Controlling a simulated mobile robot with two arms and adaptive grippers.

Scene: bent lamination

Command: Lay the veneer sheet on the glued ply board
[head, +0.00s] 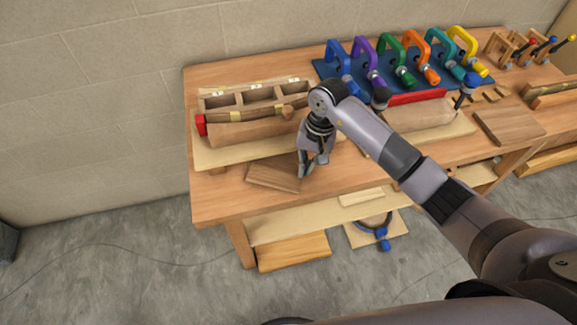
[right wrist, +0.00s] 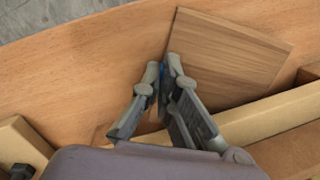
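A thin brown wood sheet (head: 273,175), which looks like the veneer sheet, lies at the front left of the workbench. It also shows in the right wrist view (right wrist: 225,50). My right gripper (head: 308,172) points down at the sheet's right end. In the right wrist view its fingertips (right wrist: 163,66) are close together at the sheet's edge; whether they pinch it is hidden. Another brown board (head: 508,125) lies flat at the right of the bench. I cannot tell whether it is the glued ply board. My left gripper is not in view.
Several coloured clamps stand on a blue mat (head: 325,70) at the back. A second form (head: 420,117) is partly behind my right arm. The bench's front left corner is clear.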

